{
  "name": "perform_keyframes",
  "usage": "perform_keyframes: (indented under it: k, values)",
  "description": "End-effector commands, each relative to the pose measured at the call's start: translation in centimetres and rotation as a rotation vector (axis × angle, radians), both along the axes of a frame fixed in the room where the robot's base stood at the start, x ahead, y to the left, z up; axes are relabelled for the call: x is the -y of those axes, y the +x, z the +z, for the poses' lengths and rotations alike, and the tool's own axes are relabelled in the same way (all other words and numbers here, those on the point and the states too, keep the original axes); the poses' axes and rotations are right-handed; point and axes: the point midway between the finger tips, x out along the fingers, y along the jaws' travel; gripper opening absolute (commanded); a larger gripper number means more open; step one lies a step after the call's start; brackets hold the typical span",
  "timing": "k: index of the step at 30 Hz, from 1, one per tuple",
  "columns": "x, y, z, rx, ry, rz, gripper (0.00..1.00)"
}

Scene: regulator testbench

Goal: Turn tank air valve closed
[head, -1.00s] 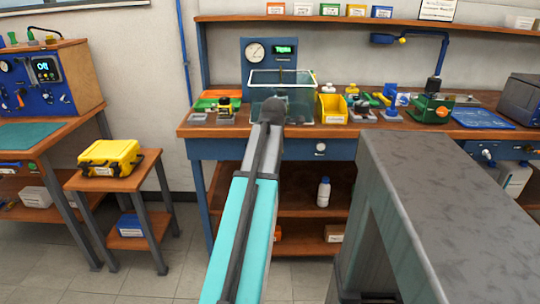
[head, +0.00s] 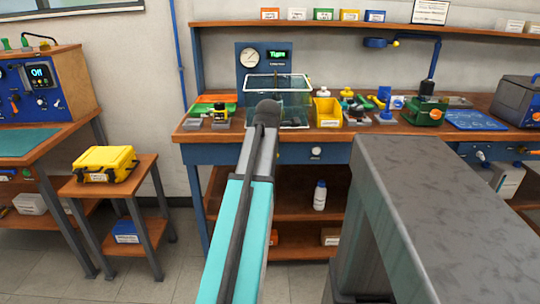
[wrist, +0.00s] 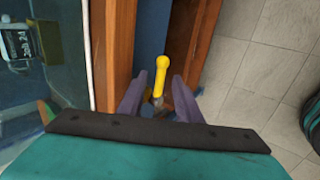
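A yellow lever handle (wrist: 161,72), likely the tank air valve, shows in the wrist view beside the bench's wooden edge. It stands between the two fingers of my gripper (wrist: 159,80). The fingers are spread, with a gap visible on each side of the lever. The lever's lower end and its mount are mostly hidden by my gripper. The glass tank (head: 297,116) stands on the bench in the head view, partly behind my arm. Its side also shows at the left of the wrist view (wrist: 60,75). The head view hides the lever and my fingers behind my arm.
The bench top (head: 200,135) holds a yellow bin (head: 327,112) right of the tank. A gauge panel (head: 241,82) stands behind the tank. A stool with a yellow case (head: 104,162) is at the left. A grey block-like structure (head: 440,190) fills the right foreground.

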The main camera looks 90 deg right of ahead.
Motion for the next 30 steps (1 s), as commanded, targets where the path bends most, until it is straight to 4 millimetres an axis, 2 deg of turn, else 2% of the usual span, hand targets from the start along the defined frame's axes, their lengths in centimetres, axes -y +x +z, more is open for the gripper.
perform_keyframes:
  k: [21, 30]
  values:
    - [-5.8, -0.6, 8.6, -0.001, -0.001, -0.002, 0.32]
    - [-6.9, -0.8, 10.3, -0.001, 0.001, -0.002, 0.32]
